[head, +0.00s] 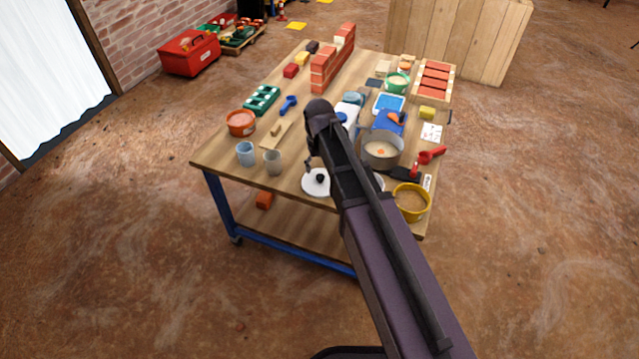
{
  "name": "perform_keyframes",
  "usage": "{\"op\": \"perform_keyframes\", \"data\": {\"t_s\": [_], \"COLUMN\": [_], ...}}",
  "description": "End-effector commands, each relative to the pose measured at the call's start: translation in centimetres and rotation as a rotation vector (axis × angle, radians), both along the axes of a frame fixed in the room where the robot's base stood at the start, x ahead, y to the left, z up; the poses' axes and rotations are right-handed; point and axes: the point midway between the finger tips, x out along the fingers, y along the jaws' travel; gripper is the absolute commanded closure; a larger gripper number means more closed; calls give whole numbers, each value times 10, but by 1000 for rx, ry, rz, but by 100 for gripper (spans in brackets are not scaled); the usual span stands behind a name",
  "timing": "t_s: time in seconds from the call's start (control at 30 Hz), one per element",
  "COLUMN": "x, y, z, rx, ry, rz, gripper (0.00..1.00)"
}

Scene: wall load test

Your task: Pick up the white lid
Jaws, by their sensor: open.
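The white lid (312,190) lies near the front edge of the wooden table, with a black knob on its top. My arm comes in from the bottom right and reaches over the table, hiding what is just right of the lid. My gripper (311,165) shows small and dark beside the arm, just above and behind the lid's knob. It is open, and nothing shows between its fingers. I cannot tell its exact height above the knob.
A grey pot (381,163) and a yellow bucket (411,215) stand right of my arm. Two cups, blue (246,160) and grey (273,169), stand left of the lid. An orange-red tub (240,130) and a small brick wall (322,80) are farther back.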

Motion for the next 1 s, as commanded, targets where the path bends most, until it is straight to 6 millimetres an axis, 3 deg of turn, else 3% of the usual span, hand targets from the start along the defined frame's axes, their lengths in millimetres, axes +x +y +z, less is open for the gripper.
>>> {"op": "perform_keyframes", "data": {"t_s": [0.43,1.0], "x": [0,2], "y": [-1,-4], "z": [-5,-46], "rx": [0,0], "ry": [0,0], "rz": [-1,0], "gripper": [22,22]}}
